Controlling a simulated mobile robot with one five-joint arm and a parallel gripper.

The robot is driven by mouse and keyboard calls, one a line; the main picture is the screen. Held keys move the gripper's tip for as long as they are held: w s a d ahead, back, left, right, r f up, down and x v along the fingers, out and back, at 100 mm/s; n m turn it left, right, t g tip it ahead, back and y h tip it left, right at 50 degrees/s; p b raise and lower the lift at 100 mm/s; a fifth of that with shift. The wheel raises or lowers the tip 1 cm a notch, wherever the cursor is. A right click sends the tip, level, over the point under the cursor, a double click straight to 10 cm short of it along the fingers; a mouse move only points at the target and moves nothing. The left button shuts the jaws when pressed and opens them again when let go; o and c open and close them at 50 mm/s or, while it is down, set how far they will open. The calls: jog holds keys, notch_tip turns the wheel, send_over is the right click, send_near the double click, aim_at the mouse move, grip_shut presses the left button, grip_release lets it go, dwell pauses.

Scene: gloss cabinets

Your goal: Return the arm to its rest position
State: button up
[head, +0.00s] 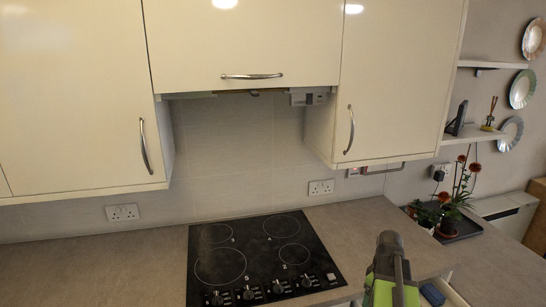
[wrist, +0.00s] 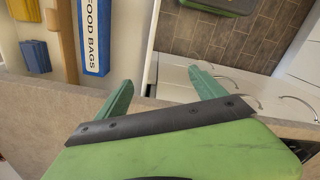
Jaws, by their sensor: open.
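My arm (head: 392,275) rises at the bottom of the head view, green and dark grey, in front of the counter to the right of the hob. In the wrist view my gripper (wrist: 162,92) has two green fingers spread wide apart with nothing between them. The fingers are seen above an open drawer and the cabinet fronts. The fingertips cannot be made out clearly in the head view.
An open drawer (wrist: 120,22) holds a blue and white food bags box (wrist: 95,35), a wooden utensil (wrist: 65,45) and a blue item (wrist: 35,57). The black hob (head: 262,258) lies left of my arm. Cream wall cabinets (head: 395,75) hang above.

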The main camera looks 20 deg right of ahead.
jog(key=w+a+m, duration=0.2)
jog(key=a, duration=1.4)
jog(key=w+a+m, duration=0.2)
jog(key=a, duration=1.4)
jog(key=shift+w+a+f+m, duration=0.15)
jog(key=shift+w+a+m, duration=0.1)
jog(key=shift+m, duration=0.15)
